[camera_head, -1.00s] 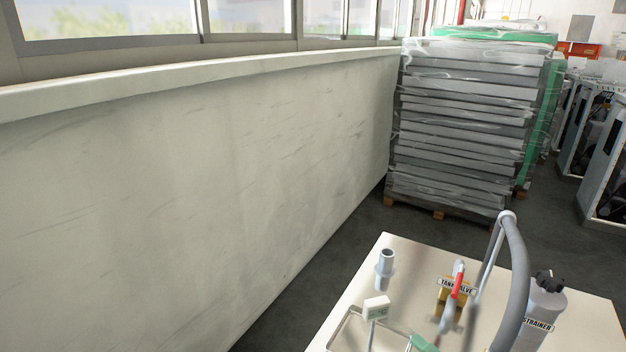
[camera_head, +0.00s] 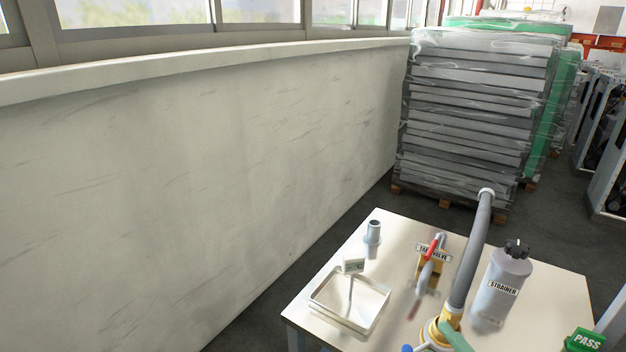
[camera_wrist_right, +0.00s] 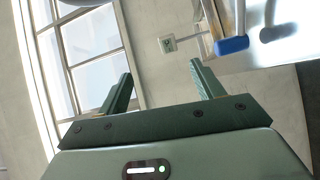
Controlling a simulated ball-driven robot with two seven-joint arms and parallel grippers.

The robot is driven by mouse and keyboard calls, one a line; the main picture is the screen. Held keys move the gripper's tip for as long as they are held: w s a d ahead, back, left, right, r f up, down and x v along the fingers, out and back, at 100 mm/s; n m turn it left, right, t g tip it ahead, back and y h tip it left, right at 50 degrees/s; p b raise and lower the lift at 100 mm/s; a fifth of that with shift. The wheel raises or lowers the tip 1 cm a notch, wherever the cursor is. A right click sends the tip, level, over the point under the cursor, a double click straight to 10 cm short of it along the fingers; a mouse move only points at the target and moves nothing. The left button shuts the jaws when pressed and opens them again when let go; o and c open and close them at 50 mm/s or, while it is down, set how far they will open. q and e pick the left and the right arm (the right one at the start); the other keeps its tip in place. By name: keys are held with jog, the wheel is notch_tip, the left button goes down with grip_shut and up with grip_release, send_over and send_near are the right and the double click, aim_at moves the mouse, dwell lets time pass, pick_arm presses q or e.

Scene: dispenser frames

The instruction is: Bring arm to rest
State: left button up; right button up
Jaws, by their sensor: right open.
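My right gripper (camera_wrist_right: 160,82) shows in the right wrist view, its two dark green fingers spread apart with nothing between them. Beyond the fingers are the pale wall and window. The table edge and a blue-ended handle (camera_wrist_right: 231,46) are at the upper right of that view, apart from the fingers. In the head view, no gripper can be made out clearly. A pale green part (camera_head: 455,336) beside a gold fitting at the bottom edge is cut off, and I cannot tell what it belongs to. My left gripper is not in view.
The table (camera_head: 540,300) holds a tray (camera_head: 322,301), a grey pipe piece (camera_head: 373,236), a red-handled tank valve (camera_head: 431,262), a hose (camera_head: 471,255) and a strainer bottle (camera_head: 501,285). A green PASS box (camera_head: 585,341) is at bottom right. A wall (camera_head: 200,190) stands left; wrapped pallets (camera_head: 478,110) stand behind.

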jog(key=s+d+f+m+g+h, duration=0.3)
jog(key=s+m+g+h, duration=0.2)
jog(key=s+m, duration=0.3)
jog(key=s+d+f+m+g+h, duration=0.35)
jog(key=s+m+g+h, duration=0.2)
jog(key=s, duration=0.35)
jog(key=s+a+f+g+y, duration=0.1)
jog(key=s+a+f+g, duration=0.15)
jog(key=f, duration=1.05)
jog(key=s+a+f+g+y, duration=0.1)
jog(key=s+a+f+y, duration=0.15)
jog(key=f, duration=1.05)
jog(key=s+f+m+g, duration=0.2)
jog(key=s+f+m, duration=0.1)
jog(key=s+f, duration=1.1)
jog(key=s, duration=0.4)
jog(key=shift+d+y, duration=0.4)
jog(key=shift+m, duration=0.25)
